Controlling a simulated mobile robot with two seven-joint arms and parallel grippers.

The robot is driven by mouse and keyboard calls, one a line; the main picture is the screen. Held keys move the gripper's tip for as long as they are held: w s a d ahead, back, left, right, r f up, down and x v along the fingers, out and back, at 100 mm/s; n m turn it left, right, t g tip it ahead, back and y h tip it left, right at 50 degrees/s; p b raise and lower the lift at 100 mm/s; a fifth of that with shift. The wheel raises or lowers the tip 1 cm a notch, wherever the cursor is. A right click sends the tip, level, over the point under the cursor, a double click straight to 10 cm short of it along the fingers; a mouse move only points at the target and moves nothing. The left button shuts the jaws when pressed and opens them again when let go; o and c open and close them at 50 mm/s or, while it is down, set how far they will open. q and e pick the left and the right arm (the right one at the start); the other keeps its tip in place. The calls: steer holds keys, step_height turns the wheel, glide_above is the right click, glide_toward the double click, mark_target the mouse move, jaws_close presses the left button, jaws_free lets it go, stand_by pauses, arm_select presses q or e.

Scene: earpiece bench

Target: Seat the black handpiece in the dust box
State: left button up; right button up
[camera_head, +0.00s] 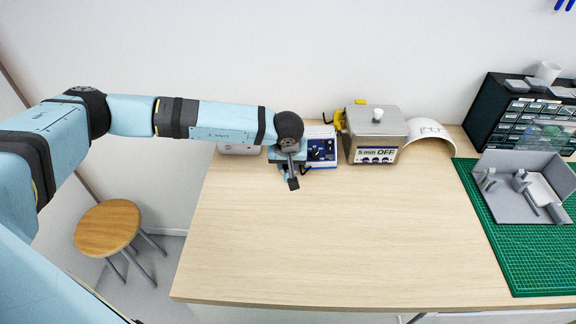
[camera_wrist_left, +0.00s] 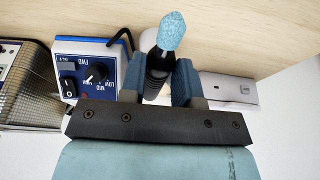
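The black handpiece (camera_wrist_left: 157,68) lies between the fingers of my left gripper (camera_wrist_left: 156,82) in the left wrist view, with a light-blue speckled tip pointing away from the palm. The fingers look closed against its sides. In the head view my left gripper (camera_head: 291,172) is above the back of the table, in front of the blue-fronted control box (camera_head: 320,149), with the dark handpiece (camera_head: 293,184) at its end. The dust box (camera_head: 500,205) is a grey open tray with raised back walls and grey holders inside, at the far right. My right gripper is not in view.
The dust box stands on a green cutting mat (camera_head: 497,240). A metal ultrasonic cleaner (camera_head: 374,135), a white arch (camera_head: 430,134) and a dark drawer cabinet (camera_head: 520,120) stand along the back. The table's middle (camera_head: 350,235) is clear. A stool (camera_head: 108,228) stands left on the floor.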

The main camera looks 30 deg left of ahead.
arm_select(q)
steer(key=c, duration=0.3)
step_height(320, 180, up, 7)
steer(key=p, duration=0.3)
steer(key=shift+r, duration=0.15)
